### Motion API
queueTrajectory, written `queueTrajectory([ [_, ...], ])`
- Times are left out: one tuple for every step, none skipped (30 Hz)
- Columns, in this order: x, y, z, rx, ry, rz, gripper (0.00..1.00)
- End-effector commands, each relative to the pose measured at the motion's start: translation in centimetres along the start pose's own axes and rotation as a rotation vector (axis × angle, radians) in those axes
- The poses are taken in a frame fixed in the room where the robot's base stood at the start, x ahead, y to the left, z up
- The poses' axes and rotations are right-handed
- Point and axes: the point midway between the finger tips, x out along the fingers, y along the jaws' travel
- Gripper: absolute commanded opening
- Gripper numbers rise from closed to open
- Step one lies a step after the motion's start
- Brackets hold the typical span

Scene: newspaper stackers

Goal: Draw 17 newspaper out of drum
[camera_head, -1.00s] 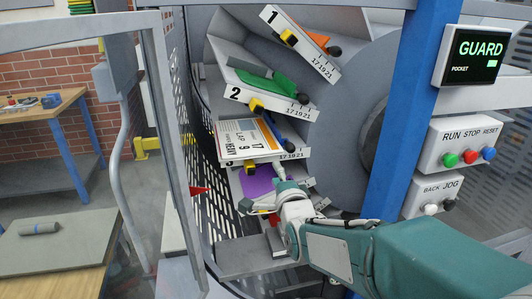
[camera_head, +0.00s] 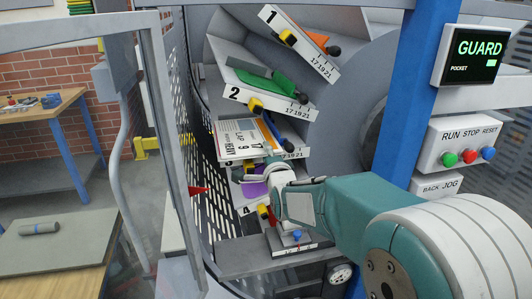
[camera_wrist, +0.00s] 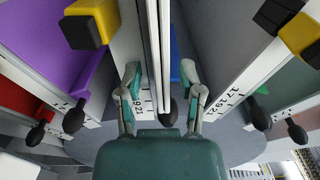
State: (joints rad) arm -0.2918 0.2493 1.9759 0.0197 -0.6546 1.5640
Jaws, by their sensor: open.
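The drum has stepped pockets (camera_head: 262,100) marked with numbers. A white printed newspaper (camera_head: 238,135) labelled 17 and HEAVY lies in the third pocket, its near end sticking out. My gripper (camera_head: 258,168) is just below and in front of that near end, partly hidden by my own wrist. In the wrist view my gripper (camera_wrist: 160,72) is open, with one finger on each side of a thin white edge (camera_wrist: 158,35), seemingly the newspaper. Whether either finger touches it I cannot tell.
Yellow-and-black clamps (camera_wrist: 90,25) and black knobs (camera_wrist: 168,110) crowd both sides of the fingers. An open guard door frame (camera_head: 165,130) stands left, a blue post (camera_head: 407,110) right. A purple item (camera_head: 254,188) lies in the pocket below.

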Motion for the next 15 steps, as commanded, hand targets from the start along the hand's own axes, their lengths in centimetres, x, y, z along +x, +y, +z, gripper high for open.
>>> queueTrajectory([
  [0.11, 0.04, 0.00, 0.000, 0.000, 0.001, 0.49],
  [0.14, 0.03, 0.00, 0.000, 0.000, 0.001, 0.49],
  [0.15, 0.03, 0.00, 0.000, 0.000, 0.001, 0.49],
  [0.15, 0.02, 0.01, 0.000, 0.000, 0.001, 0.49],
  [0.14, 0.02, 0.01, 0.000, 0.000, 0.000, 0.49],
  [0.14, 0.01, 0.01, 0.000, 0.000, 0.000, 0.49],
  [0.14, 0.01, 0.02, 0.000, 0.000, 0.000, 0.49],
  [0.13, 0.01, 0.02, 0.000, 0.000, 0.000, 0.49],
  [0.13, 0.01, 0.02, 0.000, 0.000, 0.000, 0.42],
  [0.13, 0.01, 0.02, 0.000, 0.000, 0.000, 0.35],
  [0.13, 0.01, 0.02, 0.000, 0.000, 0.000, 0.28],
  [0.13, 0.00, 0.02, 0.000, 0.000, 0.000, 0.20],
  [0.13, 0.00, 0.02, 0.000, 0.000, 0.000, 0.13],
  [0.13, 0.00, 0.03, 0.000, 0.000, 0.000, 0.06],
  [0.13, 0.01, 0.03, 0.000, 0.000, 0.000, 0.00],
])
